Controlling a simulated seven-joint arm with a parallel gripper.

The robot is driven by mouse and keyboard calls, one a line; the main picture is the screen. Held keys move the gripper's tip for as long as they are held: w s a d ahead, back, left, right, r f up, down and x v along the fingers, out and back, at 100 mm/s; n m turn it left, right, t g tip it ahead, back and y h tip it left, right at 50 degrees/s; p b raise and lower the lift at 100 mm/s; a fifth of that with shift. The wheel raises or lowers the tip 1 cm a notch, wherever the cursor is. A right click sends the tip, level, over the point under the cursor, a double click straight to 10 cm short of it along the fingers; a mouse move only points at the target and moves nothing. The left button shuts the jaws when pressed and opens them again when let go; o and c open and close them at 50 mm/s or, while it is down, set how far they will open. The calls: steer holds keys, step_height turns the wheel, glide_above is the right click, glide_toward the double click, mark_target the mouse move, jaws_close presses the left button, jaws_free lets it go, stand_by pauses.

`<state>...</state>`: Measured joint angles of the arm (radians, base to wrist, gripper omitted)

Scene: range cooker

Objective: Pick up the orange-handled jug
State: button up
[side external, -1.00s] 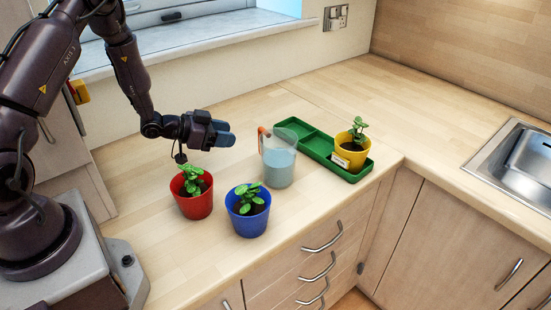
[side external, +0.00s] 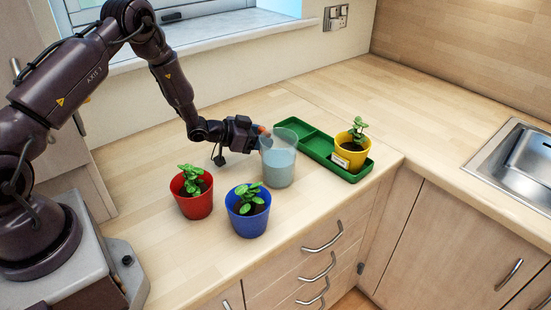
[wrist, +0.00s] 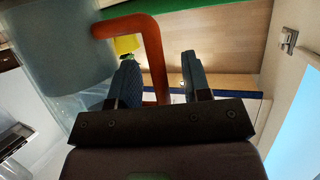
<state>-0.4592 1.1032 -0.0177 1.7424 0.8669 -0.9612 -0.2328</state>
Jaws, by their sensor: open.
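The jug (side external: 278,165) is a clear, bluish vessel standing upright on the counter, with an orange handle on its left side. In the side view only a bit of the handle shows beside my gripper (side external: 258,134). In the wrist view the jug body (wrist: 65,45) fills the upper left, and the orange handle (wrist: 152,55) runs down between my open fingers, closer to the left finger. My gripper also shows in the wrist view (wrist: 160,85). I cannot tell whether a finger touches the handle.
A green tray (side external: 298,137) stands behind and right of the jug, with a yellow potted plant (side external: 351,153) at its right end. A red potted plant (side external: 193,194) and a blue potted plant (side external: 247,211) stand in front. A sink (side external: 520,165) is far right.

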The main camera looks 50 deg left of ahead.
jaws_close()
steer(key=shift+r, duration=0.1)
steer(key=shift+r, duration=0.15)
